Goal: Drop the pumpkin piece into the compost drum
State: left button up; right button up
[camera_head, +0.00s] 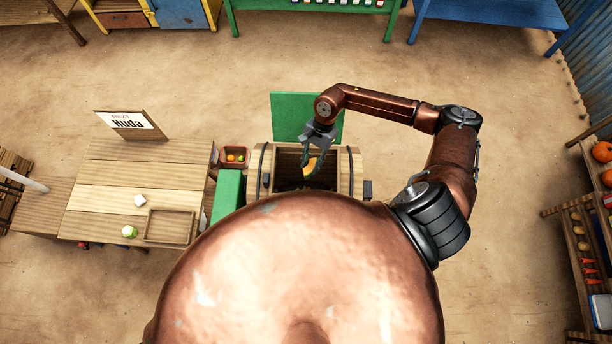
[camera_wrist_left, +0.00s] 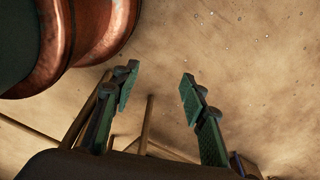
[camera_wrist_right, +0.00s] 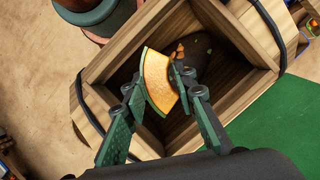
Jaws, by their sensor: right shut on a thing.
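The pumpkin piece (camera_wrist_right: 159,80) is an orange wedge with a green rind. My right gripper (camera_wrist_right: 157,88) is shut on it and holds it over the opening of the compost drum. The piece also shows in the head view (camera_head: 312,164). The compost drum (camera_head: 354,172) is a wooden barrel with dark hoops, and its green lid (camera_head: 283,117) stands open at the far side. In the right wrist view the drum's wooden rim (camera_wrist_right: 112,57) surrounds a dark inside with small scraps at the bottom. My left gripper (camera_wrist_left: 160,92) is open and empty above the bare floor in the left wrist view.
A wooden table (camera_head: 132,178) with a tray (camera_head: 169,241), a white item and a green-white item stands left of the drum. A small red bin (camera_head: 234,158) sits beside the drum. A shelf with pumpkins (camera_head: 602,152) is at far right. Open floor lies behind.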

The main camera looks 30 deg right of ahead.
jog(key=shift+f, duration=0.2)
jog(key=o, duration=1.2)
pick_arm(q)
jog(key=shift+w, duration=0.35)
pick_arm(e)
jog(key=v, duration=1.2)
jog(key=shift+s, duration=0.15)
